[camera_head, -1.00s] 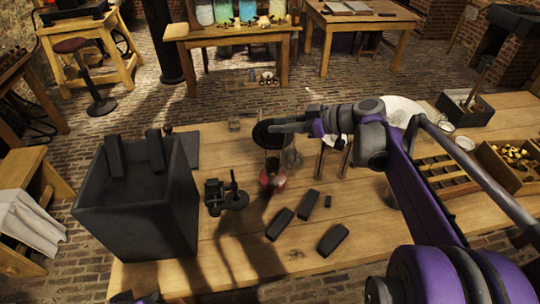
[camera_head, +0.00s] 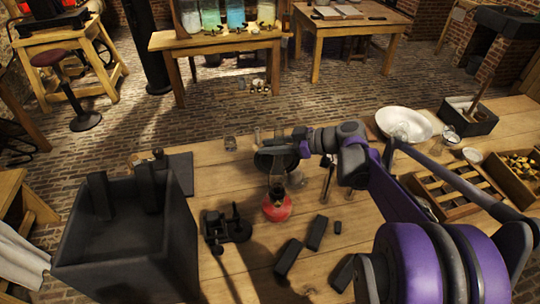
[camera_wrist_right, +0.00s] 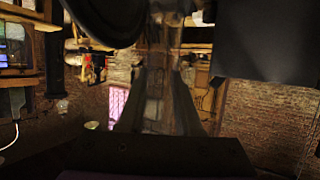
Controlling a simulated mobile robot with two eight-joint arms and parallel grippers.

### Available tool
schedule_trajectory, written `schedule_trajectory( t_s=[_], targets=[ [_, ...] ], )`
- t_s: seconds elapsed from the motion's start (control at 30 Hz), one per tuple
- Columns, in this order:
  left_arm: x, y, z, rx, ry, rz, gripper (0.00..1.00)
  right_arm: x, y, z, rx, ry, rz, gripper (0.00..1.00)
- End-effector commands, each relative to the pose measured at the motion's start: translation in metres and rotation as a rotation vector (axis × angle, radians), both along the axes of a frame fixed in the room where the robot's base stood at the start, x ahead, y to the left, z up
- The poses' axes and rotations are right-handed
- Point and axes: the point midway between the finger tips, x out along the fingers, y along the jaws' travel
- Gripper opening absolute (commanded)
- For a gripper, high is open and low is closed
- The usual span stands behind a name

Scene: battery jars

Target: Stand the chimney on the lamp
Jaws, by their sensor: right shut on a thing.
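The lamp (camera_head: 277,208) has a round red body and stands on the wooden table, right of the black iron stand. The clear glass chimney (camera_head: 277,174) appears upright directly above the lamp in the head view. I cannot tell whether its lower end touches the lamp. My right gripper (camera_head: 275,147) reaches in from the right and is shut on the chimney near its upper part. In the right wrist view, the faint glass chimney (camera_wrist_right: 155,95) stands between the dark fingers (camera_wrist_right: 160,112). My left gripper is not in view.
A tall black open box (camera_head: 125,245) stands at the left. The small black stand (camera_head: 226,228) is close left of the lamp. Black blocks (camera_head: 288,257) lie in front. A white basin (camera_head: 404,124) and a wooden tray (camera_head: 450,188) are right.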

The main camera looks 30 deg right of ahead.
Motion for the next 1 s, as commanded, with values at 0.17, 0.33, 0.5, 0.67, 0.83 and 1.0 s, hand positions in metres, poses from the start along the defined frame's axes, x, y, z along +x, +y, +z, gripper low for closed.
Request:
schedule_trajectory(
  t_s=[0.17, 0.33, 0.5, 0.67, 0.83, 1.0],
  targets=[
    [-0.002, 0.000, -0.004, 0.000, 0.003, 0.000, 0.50, 0.000, 0.000, -0.026, 0.000, 0.000, 0.001, 0.00],
    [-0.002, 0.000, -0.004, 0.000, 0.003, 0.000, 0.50, 0.000, 0.000, -0.030, 0.000, 0.000, 0.000, 0.00],
    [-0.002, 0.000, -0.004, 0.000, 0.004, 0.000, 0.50, 0.000, 0.000, -0.030, 0.000, 0.000, 0.000, 0.00],
    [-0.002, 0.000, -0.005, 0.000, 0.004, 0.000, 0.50, 0.000, 0.000, -0.032, 0.000, 0.000, 0.000, 0.48],
    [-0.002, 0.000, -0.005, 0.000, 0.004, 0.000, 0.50, 0.000, 0.000, -0.032, 0.000, 0.000, 0.000, 0.63],
    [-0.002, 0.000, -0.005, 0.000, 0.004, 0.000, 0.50, 0.000, 0.000, -0.032, 0.000, 0.000, 0.000, 0.63]
  ],
)
